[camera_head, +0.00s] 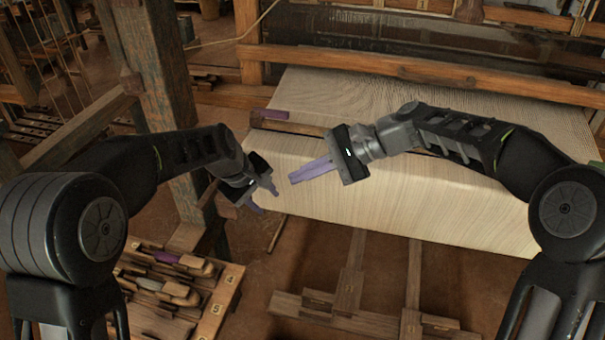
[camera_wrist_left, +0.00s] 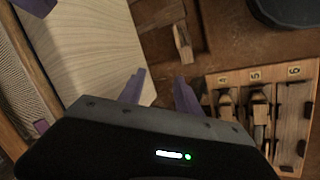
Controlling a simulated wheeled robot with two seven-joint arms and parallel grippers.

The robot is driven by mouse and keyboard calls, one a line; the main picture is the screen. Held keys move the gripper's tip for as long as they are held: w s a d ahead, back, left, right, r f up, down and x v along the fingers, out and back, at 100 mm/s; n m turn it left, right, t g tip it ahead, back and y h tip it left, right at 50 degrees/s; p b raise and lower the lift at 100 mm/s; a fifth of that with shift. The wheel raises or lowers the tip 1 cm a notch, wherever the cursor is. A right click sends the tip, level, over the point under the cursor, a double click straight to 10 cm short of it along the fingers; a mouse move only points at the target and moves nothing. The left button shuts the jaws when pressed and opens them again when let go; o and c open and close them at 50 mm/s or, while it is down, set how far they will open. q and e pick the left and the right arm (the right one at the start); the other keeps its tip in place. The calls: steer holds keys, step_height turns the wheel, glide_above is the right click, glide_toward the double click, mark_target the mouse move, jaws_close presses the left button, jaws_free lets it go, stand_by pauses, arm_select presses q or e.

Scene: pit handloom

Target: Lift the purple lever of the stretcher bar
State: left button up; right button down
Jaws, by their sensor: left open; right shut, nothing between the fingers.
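The purple lever (camera_head: 276,115) lies along the wooden stretcher bar (camera_head: 292,127), at the left side of the pale cloth. My left gripper (camera_head: 267,200) is open and empty, below the lever and beside the cloth's left edge. Its two purple fingers stand apart in the left wrist view (camera_wrist_left: 160,76). My right gripper (camera_head: 292,180) is shut and empty over the front of the cloth, pointing left, below and right of the lever. In the left wrist view, a small purple piece shows at the left edge; I cannot tell what it is.
Pale cloth (camera_head: 400,200) fills the middle and drops over the front. A wooden post (camera_head: 160,75) stands at left. A numbered wooden tray (camera_head: 222,300) with several tools lies low at left. Wooden treadles (camera_head: 350,285) lie below the cloth.

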arm_select(q)
steer(key=shift+m, duration=0.6)
steer(key=shift+s+a+f, duration=0.1)
steer(key=shift+s+f, duration=0.05)
steer(key=shift+f, duration=0.65)
steer(key=shift+s+a+f, duration=0.1)
steer(key=shift+f, duration=0.75)
steer(key=shift+s+a+f, duration=0.1)
steer(key=shift+s+f, duration=0.05)
steer(key=shift+f, duration=0.65)
steer(key=s+a+f+m+g+y, duration=0.1)
steer(key=s+a+f, duration=0.1)
steer(key=s+f, duration=0.55)
steer(key=s+a+f+m+g, duration=0.15)
steer(key=s+f, duration=0.35)
steer(key=f, duration=0.6)
steer(key=s+d+f+m, duration=0.1)
steer(key=s+f, duration=0.3)
steer(key=s, duration=0.6)
steer(key=s+d+f+m+h, duration=0.1)
steer(key=s+f, duration=0.3)
steer(key=s, duration=0.7)
steer(key=shift+g, duration=0.45)
steer(key=shift+w+m, duration=0.1)
steer(key=shift+m, duration=0.15)
